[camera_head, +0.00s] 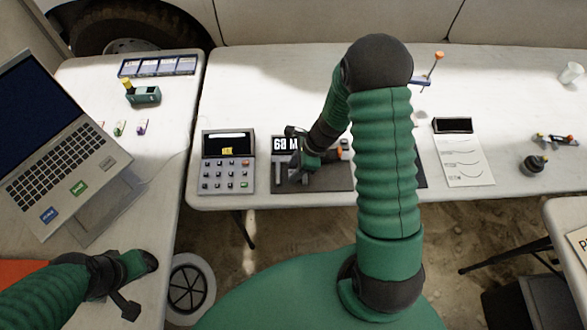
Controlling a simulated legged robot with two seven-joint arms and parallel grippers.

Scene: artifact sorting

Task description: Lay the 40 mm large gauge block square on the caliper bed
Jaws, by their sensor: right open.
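The dark caliper bed (340,180) lies on the middle table, with a black and white display (284,145) at its left end. My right arm arches over it and hides much of it. My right gripper (295,168) is open, low over the left part of the bed. A small grey piece (280,183) shows beside its fingers; I cannot tell whether it is the gauge block or part of the caliper. No gauge block is clearly seen elsewhere. My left gripper (142,286) is open and empty at the lower left, away from the bed.
A keypad device (228,162) stands just left of the caliper. A paper sheet (465,160) lies to the right, with a dark round object (534,166) beyond it. A laptop (65,150) is on the left table. The middle table's back left is clear.

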